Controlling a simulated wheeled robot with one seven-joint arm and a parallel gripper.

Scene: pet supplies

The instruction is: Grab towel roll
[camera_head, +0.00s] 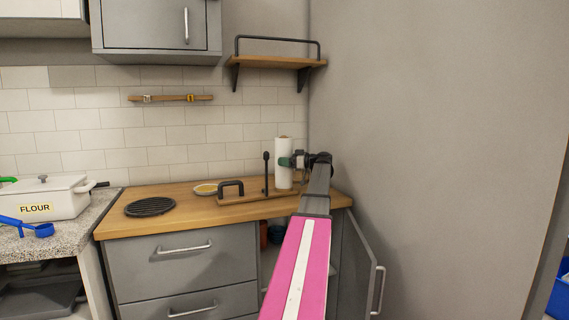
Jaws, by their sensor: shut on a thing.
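The white towel roll (284,168) stands upright towards the back right of the wooden counter, near the corner of the walls. A brown tip shows at its top. My gripper (287,162) reaches it from the right and is shut on it at about mid-height. My pink and grey arm extends up from the bottom of the picture and hides part of the counter's right end. I cannot tell whether the roll's base is touching the counter.
A black tap-like post (266,172) and a black handle (231,186) stand left of the roll. A wooden shelf (279,62) hangs above. A cabinet door (357,268) stands open below.

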